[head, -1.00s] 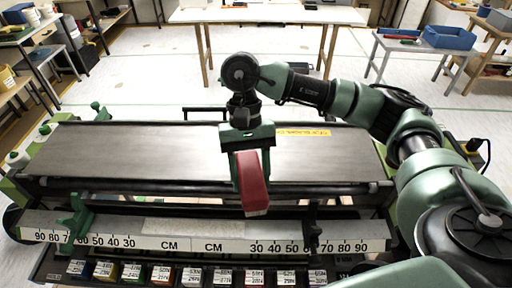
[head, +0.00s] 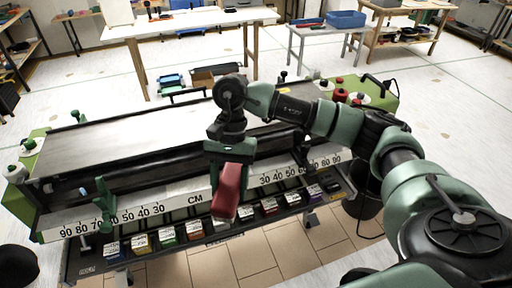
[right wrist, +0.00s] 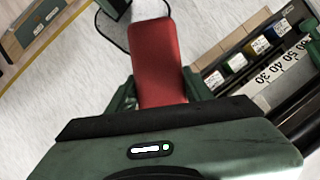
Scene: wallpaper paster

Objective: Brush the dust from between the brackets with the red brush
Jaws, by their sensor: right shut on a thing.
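My right gripper (head: 230,163) is shut on the red brush (head: 228,192), which hangs tilted in front of the machine's ruler rail (head: 180,192). The brush also shows in the right wrist view (right wrist: 158,60), its red body between the fingers. Its bristle end is hard to see. A green bracket (head: 103,203) stands on the left part of the rail. A dark bracket (head: 301,158) seems to stand on the right part, small and unclear. The brush is between the two in the picture. I cannot make out dust clearly on the rail. My left gripper is out of view.
The long metal pasting bed (head: 130,135) lies behind the rail. Several labelled colored blocks (head: 167,235) line the tray below. A black bucket (head: 368,205) stands at the machine's right end. A white table (head: 190,22) is at the back, with open floor around.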

